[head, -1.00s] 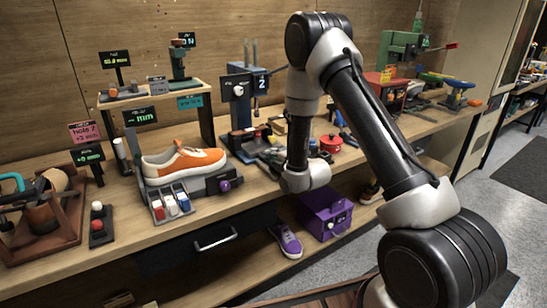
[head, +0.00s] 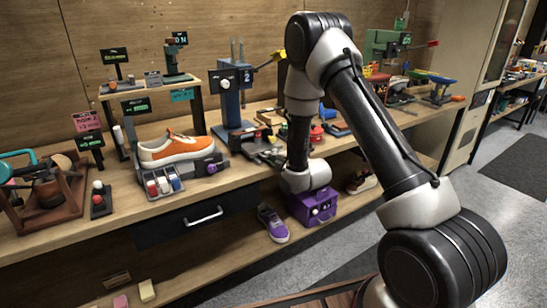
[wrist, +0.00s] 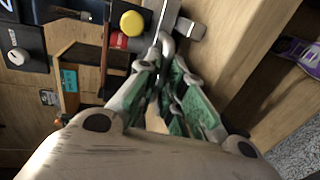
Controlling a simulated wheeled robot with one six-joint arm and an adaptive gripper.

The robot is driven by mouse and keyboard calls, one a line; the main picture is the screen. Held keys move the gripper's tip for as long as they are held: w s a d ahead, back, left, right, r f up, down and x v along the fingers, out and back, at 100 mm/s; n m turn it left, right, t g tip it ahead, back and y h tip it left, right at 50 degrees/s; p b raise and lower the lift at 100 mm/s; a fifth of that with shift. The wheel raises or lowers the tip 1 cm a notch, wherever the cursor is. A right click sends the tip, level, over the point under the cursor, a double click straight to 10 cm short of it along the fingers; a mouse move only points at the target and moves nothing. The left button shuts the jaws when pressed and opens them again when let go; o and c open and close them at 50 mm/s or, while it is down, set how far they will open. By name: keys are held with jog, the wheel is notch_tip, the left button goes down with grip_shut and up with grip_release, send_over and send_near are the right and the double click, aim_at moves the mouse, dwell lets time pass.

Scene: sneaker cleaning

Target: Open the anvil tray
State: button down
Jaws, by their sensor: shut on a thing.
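The blue press (head: 228,97) marked 2 stands on the bench just left of my arm. In the wrist view my gripper (wrist: 166,68) is shut on a pale grey curved handle (wrist: 168,43), which looks like the anvil tray's. A thin metal rod runs up from the handle. A grey block sits beside it (wrist: 189,29). I cannot clearly see the tray's body or how far it is out. My gripper is hidden in the head view.
A yellow knob (wrist: 132,22) and a red part (wrist: 118,41) lie close to my fingers. An orange sneaker (head: 177,148) rests on a stand to the left. A purple box (head: 312,206) and a purple shoe (head: 273,224) are on the lower shelf.

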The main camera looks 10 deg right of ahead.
jog(key=shift+s+d, duration=0.1)
jog(key=shift+s, duration=0.15)
jog(key=c, duration=1.8)
grip_release()
jog(key=v, duration=0.7)
jog(key=shift+s+d, duration=0.1)
jog(key=shift+s, duration=0.15)
